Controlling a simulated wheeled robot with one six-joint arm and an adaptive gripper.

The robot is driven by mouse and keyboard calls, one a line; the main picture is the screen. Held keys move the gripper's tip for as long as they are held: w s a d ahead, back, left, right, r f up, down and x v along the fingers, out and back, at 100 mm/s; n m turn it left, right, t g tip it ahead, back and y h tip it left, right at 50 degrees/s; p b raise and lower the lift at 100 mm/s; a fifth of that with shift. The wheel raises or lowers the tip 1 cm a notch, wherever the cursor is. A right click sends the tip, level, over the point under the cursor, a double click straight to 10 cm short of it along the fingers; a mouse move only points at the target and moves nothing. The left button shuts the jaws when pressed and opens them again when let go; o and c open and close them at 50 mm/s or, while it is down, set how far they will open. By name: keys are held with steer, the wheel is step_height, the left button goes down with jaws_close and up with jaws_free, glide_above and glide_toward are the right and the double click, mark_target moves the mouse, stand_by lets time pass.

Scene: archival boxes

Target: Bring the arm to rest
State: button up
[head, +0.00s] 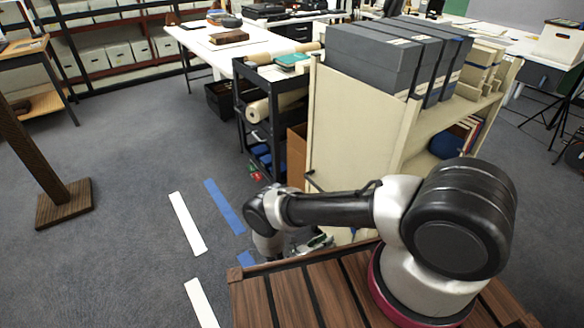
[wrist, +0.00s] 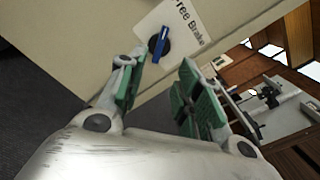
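My gripper (wrist: 157,75) is open, its two green-padded fingers apart with nothing between them in the wrist view. Just beyond the fingertips is a blue lever (wrist: 160,43) on a dark round mount, beside a white "Free Brake" label (wrist: 185,24) on a pale panel (wrist: 92,22). The lever looks apart from the fingers. In the head view my arm (head: 325,208) reaches left from its base and bends down at the wrist. My gripper (head: 314,243) shows only partly there, low beside the shelf unit and behind my wooden deck's edge.
A cream shelf unit (head: 352,125) with grey archival boxes (head: 372,58) on top stands close beyond my arm. A black cart (head: 262,120) with rolls is behind it. Open carpet with white (head: 187,222) and blue (head: 224,206) floor strips lies left. A wooden post base (head: 64,203) stands far left.

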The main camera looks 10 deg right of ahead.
steer(key=s+d+m+g, duration=0.4)
steer(key=s+d+g, duration=0.1)
steer(key=s, duration=0.3)
steer(key=w+a+r+m+g+y, duration=0.15)
steer(key=r+m+y, duration=0.35)
steer(key=r, duration=1)
steer(key=a+r+m+g+y, duration=0.3)
steer(key=r+m, duration=0.4)
steer(key=r, duration=0.7)
steer(key=a+r+m+g+y, duration=0.2)
steer(key=r+m+g+y, duration=0.3)
steer(key=r, duration=1)
steer(key=s+d+r+m+t+y, duration=0.1)
steer(key=s+r+t, duration=0.3)
steer(key=r, duration=0.4)
steer(key=s+d+r+m+t+y, duration=0.1)
steer(key=s+d+r+m+t, duration=0.3)
steer(key=r, duration=0.5)
steer(key=s+d+r+m+t+y, duration=0.2)
steer(key=s+d+r+m+t, duration=0.1)
steer(key=r, duration=0.5)
steer(key=shift+s+r+t, duration=0.35)
steer(key=shift+s+t, duration=0.5)
steer(key=shift+s, duration=0.35)
